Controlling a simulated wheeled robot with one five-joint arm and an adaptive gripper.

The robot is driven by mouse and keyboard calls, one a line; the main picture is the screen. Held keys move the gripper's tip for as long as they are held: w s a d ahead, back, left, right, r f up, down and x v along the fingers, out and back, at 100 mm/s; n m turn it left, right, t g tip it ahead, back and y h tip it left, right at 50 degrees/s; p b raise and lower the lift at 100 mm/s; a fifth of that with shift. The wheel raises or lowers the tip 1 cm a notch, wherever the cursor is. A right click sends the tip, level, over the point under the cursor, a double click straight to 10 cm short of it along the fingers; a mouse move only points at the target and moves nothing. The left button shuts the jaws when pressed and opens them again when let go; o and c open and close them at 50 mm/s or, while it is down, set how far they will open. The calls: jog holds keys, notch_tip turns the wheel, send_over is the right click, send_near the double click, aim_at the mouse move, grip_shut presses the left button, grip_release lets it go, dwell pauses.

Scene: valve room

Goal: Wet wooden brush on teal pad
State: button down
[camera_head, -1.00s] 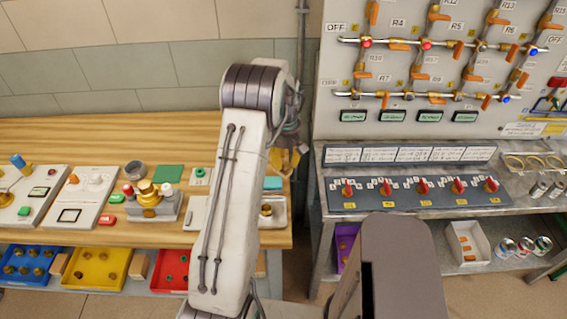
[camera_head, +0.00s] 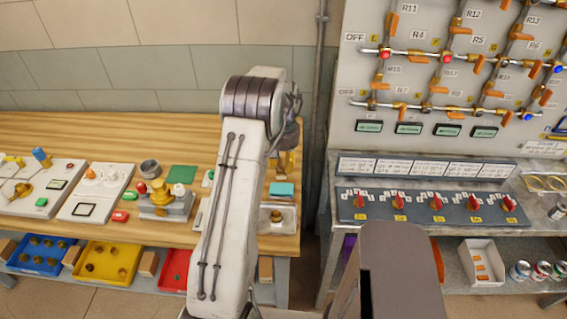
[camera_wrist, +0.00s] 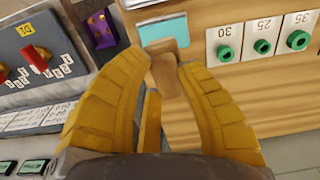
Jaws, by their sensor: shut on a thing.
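The teal pad (camera_head: 281,189) lies near the right end of the wooden bench; the wrist view shows it at the top (camera_wrist: 163,29). My yellow gripper (camera_wrist: 161,62) is shut on the brown wooden brush (camera_wrist: 167,76), which sits between the fingertips. In the wrist view the brush's far end overlaps the pad's near edge; I cannot tell whether they touch. In the head view my gripper (camera_head: 286,162) shows just above the pad in the picture, partly hidden by my arm. The brush is not clear there.
A grey tray (camera_head: 288,222) holds a round part in front of the pad. A green mat (camera_head: 181,174) and a brass valve unit (camera_head: 163,199) stand left of my arm. The metal bench with red knobs (camera_head: 437,202) is to the right, across a gap.

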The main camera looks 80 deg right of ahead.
jog(key=shift+f, duration=0.25)
jog(key=b, duration=0.4)
send_over(284, 189)
jog(key=shift+f, duration=2.75)
jog(key=shift+f+b, duration=0.8)
jog(key=shift+f, duration=0.25)
dwell(0.6)
jog(key=shift+r, duration=0.1)
jog(key=shift+r+p, duration=2.25)
jog(key=shift+r, duration=1.3)
jog(key=shift+w, duration=0.15)
